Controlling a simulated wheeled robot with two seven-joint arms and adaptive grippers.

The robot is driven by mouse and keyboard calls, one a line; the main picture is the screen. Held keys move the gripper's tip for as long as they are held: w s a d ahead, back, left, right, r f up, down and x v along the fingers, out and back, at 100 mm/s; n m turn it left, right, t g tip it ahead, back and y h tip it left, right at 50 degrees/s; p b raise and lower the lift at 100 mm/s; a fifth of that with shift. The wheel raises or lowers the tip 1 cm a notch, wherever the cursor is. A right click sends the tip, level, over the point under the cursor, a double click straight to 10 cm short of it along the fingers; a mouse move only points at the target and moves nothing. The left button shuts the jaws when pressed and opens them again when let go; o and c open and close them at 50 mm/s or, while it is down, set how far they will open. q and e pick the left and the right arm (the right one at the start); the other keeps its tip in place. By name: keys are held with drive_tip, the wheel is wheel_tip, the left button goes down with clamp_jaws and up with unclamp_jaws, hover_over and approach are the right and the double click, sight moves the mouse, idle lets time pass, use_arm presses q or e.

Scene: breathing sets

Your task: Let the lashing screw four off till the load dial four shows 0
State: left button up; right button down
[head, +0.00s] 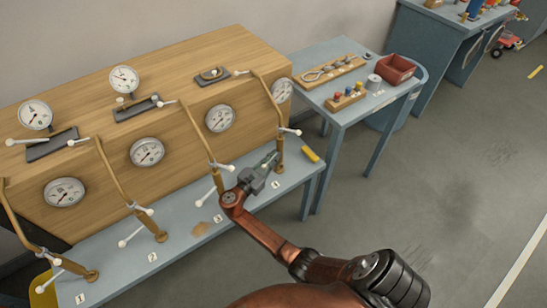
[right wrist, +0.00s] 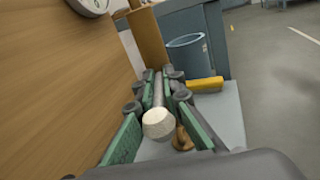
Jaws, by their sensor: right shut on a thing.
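Lashing screw four stands at the right end of the bench beside number plate 4 (head: 275,184), its brass-coloured post (head: 279,150) rising along the wooden load. My right gripper (head: 268,164) is at this screw, shut on its handle bar. In the right wrist view the bar's white knob (right wrist: 158,123) sticks out toward me between the green finger pads. Load dial four (head: 281,90) is on the front of the wooden load at its right end; the brass arm crosses near it and its reading is too small to tell. My left gripper is not in view.
The wooden load (head: 150,90) carries several other dials, with further lashing screws to the left. A yellow block (head: 310,155) lies on the bench just right of screw four. A side table (head: 345,105) holds a red tray (head: 395,69). The floor at right is clear.

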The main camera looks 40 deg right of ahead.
drive_tip(key=shift+w+d+r, duration=0.15)
drive_tip(key=shift+d+r, duration=0.15)
drive_tip(key=shift+r, duration=0.05)
drive_tip(key=c, duration=2)
unclamp_jaws()
drive_tip(key=shift+d+f, duration=0.1)
drive_tip(key=shift+c, duration=0.2)
drive_tip(key=shift+f, duration=0.1)
drive_tip(key=shift+a, duration=0.2)
drive_tip(key=shift+f, duration=0.1)
drive_tip(key=v, duration=1.2)
